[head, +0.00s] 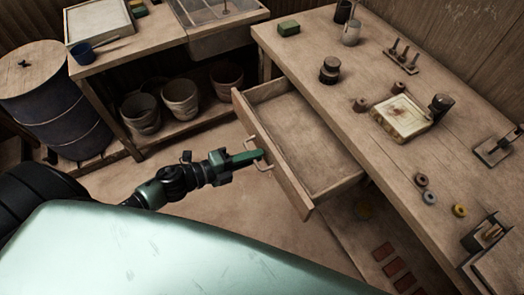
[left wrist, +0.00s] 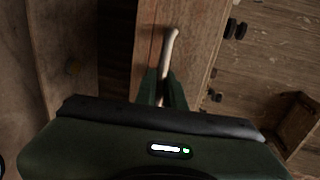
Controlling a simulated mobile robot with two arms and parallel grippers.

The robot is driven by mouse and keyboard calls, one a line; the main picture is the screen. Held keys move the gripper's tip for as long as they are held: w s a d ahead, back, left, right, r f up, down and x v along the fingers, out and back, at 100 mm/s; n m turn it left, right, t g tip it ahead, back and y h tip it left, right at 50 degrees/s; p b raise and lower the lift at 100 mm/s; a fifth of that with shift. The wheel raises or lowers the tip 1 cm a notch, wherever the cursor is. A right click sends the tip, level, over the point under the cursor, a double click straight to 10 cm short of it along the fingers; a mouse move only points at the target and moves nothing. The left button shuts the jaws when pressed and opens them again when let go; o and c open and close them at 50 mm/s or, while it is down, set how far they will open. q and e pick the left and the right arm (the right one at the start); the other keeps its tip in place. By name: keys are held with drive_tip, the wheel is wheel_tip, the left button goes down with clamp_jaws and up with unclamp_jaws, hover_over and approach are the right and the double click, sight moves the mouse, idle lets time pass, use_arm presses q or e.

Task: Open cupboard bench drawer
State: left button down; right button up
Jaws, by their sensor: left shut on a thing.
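The bench drawer (head: 318,165) is pulled well out from under the wooden bench (head: 345,95), and its inside looks empty. Its front panel (head: 272,155) carries a pale bar handle (head: 262,158). My left gripper (head: 258,155) is at the handle, with its fingers shut on it. In the left wrist view the handle (left wrist: 170,45) runs up between the two green fingers (left wrist: 163,88), and one end sticks out beyond them. My right gripper is not in view.
On the bench stand a dark round jar (head: 330,70), a tray with a pale slab (head: 402,115), and several small rings and tools. A second table (head: 150,50) with pots (head: 180,100) beneath and a barrel (head: 55,100) stand at left. Floor (head: 225,215) before the drawer is clear.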

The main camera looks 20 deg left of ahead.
use_arm(q)
drive_tip(key=shift+v, duration=0.9)
drive_tip(key=shift+f, duration=0.25)
drive_tip(key=c, duration=1.5)
unclamp_jaws()
drive_tip(key=b+v, duration=0.1)
drive_tip(key=v, duration=0.6)
drive_tip(key=shift+s+a, duration=0.25)
drive_tip(key=shift+s, duration=0.05)
